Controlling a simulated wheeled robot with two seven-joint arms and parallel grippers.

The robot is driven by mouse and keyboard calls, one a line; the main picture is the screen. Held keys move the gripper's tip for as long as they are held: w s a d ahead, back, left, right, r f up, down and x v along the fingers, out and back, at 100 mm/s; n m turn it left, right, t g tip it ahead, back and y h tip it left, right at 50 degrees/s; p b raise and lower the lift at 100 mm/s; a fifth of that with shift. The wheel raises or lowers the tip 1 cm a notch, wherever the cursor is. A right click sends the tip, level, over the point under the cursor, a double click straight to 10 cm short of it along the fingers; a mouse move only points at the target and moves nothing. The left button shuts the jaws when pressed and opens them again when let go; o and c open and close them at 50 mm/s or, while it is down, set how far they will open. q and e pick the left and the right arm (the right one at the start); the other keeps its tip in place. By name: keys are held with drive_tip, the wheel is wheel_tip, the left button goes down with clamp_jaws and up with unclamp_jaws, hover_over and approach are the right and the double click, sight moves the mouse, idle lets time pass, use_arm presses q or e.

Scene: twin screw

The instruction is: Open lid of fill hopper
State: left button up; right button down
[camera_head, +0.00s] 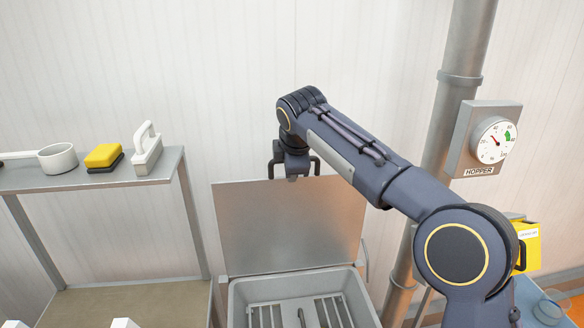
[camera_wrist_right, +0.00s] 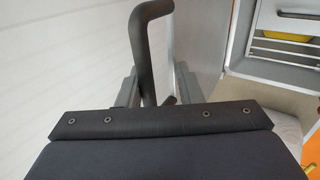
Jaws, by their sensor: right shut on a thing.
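The fill hopper (camera_head: 240,305) stands at the bottom centre of the head view, its grated inside showing. Its grey metal lid (camera_head: 290,230) stands raised, nearly upright, behind the opening. My right gripper (camera_head: 292,176) is at the top edge of the lid, partly hidden by its own arm. In the right wrist view my right gripper (camera_wrist_right: 157,88) is shut on the dark bent lid handle (camera_wrist_right: 145,35). The lid (camera_wrist_right: 203,35) and the open hopper (camera_wrist_right: 243,60) also show there. My left gripper is not in view.
A shelf (camera_head: 60,180) on the left holds a white pot (camera_head: 58,158), a yellow sponge (camera_head: 103,155) and a white-handled brush (camera_head: 147,152). A pipe (camera_head: 455,90) and a hopper gauge (camera_head: 490,140) stand right. A yellow box (camera_head: 530,248) is at far right. The wall is close behind the lid.

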drive_tip(key=shift+d+f, duration=0.1)
drive_tip(key=shift+f, duration=0.6)
drive_tip(key=c, duration=1.5)
unclamp_jaws()
drive_tip(key=shift+o, duration=0.2)
drive_tip(key=shift+w, duration=0.25)
drive_tip(key=shift+r, duration=0.3)
drive_tip(key=shift+s+r, duration=0.15)
drive_tip(key=shift+r, duration=0.05)
drive_tip(key=v, duration=0.7)
drive_tip(key=shift+s, duration=0.1)
